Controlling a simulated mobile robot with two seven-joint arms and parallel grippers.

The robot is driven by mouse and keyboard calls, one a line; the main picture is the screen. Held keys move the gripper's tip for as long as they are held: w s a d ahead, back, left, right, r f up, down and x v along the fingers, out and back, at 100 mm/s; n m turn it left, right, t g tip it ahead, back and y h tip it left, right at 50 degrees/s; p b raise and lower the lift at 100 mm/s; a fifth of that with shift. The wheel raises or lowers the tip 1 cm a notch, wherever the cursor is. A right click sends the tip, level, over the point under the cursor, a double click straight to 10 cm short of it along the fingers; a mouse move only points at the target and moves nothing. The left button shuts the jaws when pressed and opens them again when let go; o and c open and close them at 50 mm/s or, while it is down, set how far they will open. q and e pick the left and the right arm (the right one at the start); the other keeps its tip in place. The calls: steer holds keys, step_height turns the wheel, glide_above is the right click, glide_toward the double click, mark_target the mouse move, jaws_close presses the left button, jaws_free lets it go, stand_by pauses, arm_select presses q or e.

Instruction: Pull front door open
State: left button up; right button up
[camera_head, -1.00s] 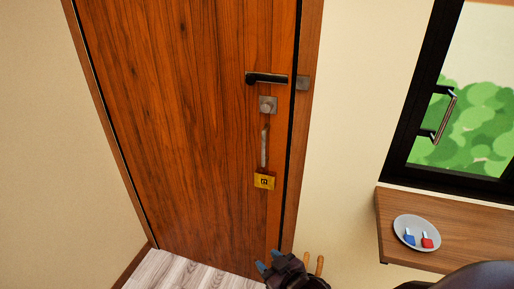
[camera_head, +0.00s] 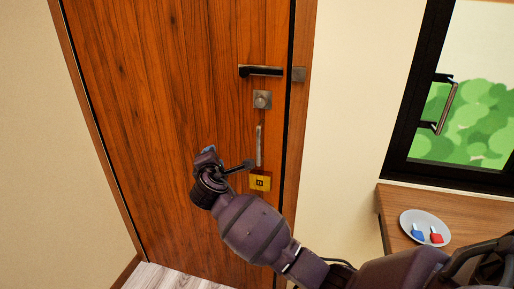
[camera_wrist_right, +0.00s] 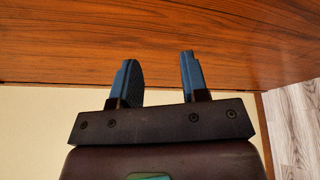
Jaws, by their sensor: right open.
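The wooden front door (camera_head: 170,120) stands in its frame and looks closed. On its right side are a dark lever handle (camera_head: 262,71), a square plate with a round knob (camera_head: 262,99), a vertical metal pull bar (camera_head: 259,146) and a yellow lock-like piece (camera_head: 260,182). My right gripper (camera_head: 224,160) is just left of the pull bar, close to it in the picture; I cannot tell whether it touches. In the right wrist view, its blue fingers (camera_wrist_right: 158,80) are apart with nothing between them, facing the wood. My left gripper is out of view.
A wooden shelf (camera_head: 395,213) at the right holds a grey plate (camera_head: 408,220) with a blue-headed key (camera_head: 417,234) and a red-headed key (camera_head: 436,238). Above it is a black-framed window (camera_head: 412,110) with a metal handle (camera_head: 447,108). Wall lies left of the door.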

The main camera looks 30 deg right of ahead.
mark_target(258, 143)
steer(key=s+d+n+g+h, duration=0.5)
steer(key=d+n+g+h, duration=0.1)
steer(key=d+n+h, duration=0.15)
steer(key=shift+m+h, duration=0.25)
steer(key=x, duration=0.3)
steer(key=b+x, duration=0.1)
steer(key=x, duration=0.6)
steer(key=shift+w+f, duration=0.15)
steer(key=shift+w, duration=0.2)
jaws_close()
